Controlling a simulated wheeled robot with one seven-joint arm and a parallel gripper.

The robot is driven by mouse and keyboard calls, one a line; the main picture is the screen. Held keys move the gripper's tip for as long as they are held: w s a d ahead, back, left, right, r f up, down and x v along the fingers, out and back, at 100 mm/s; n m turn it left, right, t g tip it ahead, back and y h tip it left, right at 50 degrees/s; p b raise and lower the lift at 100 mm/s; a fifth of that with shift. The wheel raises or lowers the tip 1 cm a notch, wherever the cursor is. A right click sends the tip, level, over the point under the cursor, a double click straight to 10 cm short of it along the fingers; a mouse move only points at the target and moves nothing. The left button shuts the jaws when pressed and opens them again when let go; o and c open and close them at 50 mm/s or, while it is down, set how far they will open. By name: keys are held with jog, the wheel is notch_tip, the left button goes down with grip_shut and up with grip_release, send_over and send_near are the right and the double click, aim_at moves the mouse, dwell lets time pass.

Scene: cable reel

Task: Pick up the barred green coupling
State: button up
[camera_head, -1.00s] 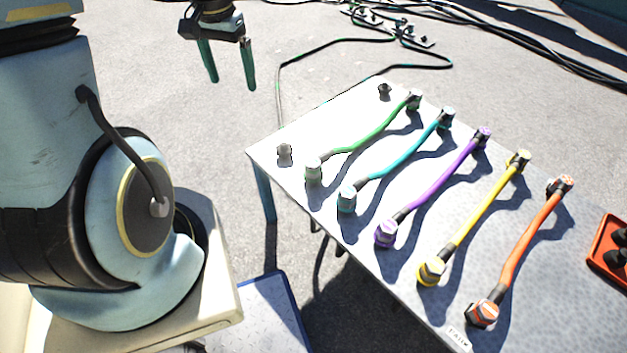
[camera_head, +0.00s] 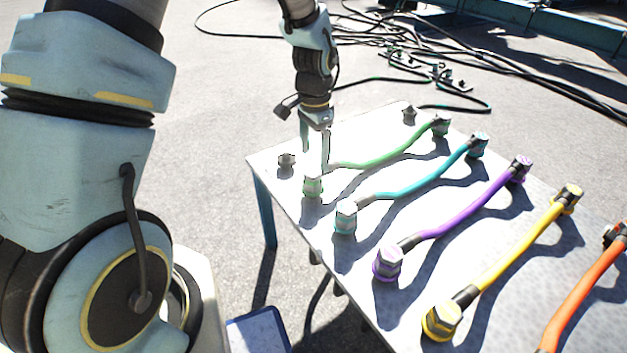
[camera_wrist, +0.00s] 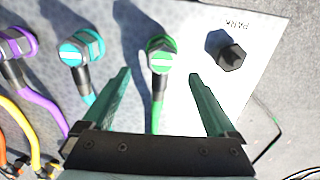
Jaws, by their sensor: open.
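The green coupling (camera_wrist: 160,58) with a pale bar across its face sits at the near end of the green cable, in the upper middle of the wrist view. It also shows at the table's left edge in the head view (camera_head: 313,187). My gripper (camera_head: 315,162) is open and empty, just above this coupling in the head view. In the wrist view my gripper (camera_wrist: 160,76) has one finger on each side of the coupling's line, with gaps. Contact cannot be told. The cable's far end coupling (camera_head: 440,125) stands near the back edge.
A teal coupling (camera_wrist: 82,47), also barred, stands beside the green one, with a purple one (camera_head: 388,262) and a yellow one (camera_head: 442,320) further along. A dark peg (camera_wrist: 229,55) by a PARK label is on the other side. Loose cables lie on the ground behind the table.

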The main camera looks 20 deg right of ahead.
aim_at(314, 171)
jog(key=shift+w+f+b, duration=0.15)
jog(key=shift+f+b, duration=0.3)
jog(key=shift+f, duration=2.75)
grip_shut()
